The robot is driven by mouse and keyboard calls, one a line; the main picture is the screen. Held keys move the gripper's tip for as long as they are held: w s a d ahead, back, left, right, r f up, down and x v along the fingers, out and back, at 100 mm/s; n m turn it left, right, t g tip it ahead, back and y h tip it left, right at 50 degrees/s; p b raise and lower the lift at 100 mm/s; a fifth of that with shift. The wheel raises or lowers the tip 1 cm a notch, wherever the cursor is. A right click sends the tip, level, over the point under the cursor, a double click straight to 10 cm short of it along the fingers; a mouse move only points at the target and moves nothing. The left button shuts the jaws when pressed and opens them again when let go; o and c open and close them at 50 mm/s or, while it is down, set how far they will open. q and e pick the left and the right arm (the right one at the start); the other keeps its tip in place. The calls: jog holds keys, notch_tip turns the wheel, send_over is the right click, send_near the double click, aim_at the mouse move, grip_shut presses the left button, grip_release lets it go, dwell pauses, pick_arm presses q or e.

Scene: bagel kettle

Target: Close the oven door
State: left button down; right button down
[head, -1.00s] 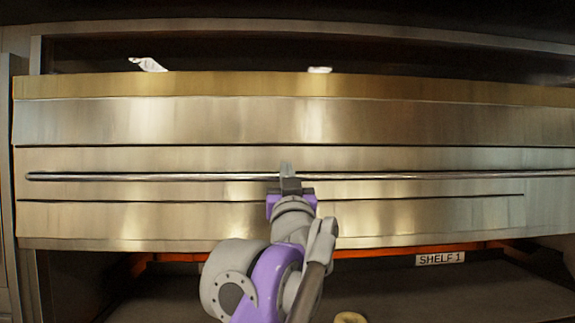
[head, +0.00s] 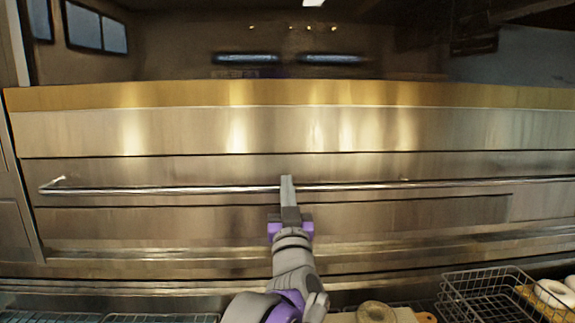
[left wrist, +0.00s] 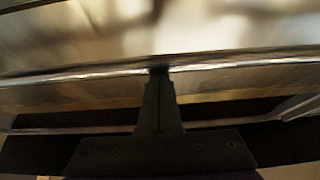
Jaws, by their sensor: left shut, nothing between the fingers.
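The oven door (head: 130,175) is a wide brushed-metal panel across the head view, with a brass-coloured strip along its top. A long thin handle bar (head: 200,190) runs across it; the bar also shows as a bright line in the left wrist view (left wrist: 90,77). My left gripper (head: 287,182) is shut and empty, its fingers pointing at the door near the middle of the bar. In the left wrist view the fingertips (left wrist: 159,74) meet the bar's line; whether they touch it is unclear. My right gripper is out of view.
Dark wire racks (head: 160,318) show at the lower left. A dark area with light strips (head: 248,58) is above the door.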

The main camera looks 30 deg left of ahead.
pick_arm(q)
notch_tip(320, 180, down, 3)
jog(key=shift+d+f+b, duration=0.1)
jog(key=shift+b, duration=0.3)
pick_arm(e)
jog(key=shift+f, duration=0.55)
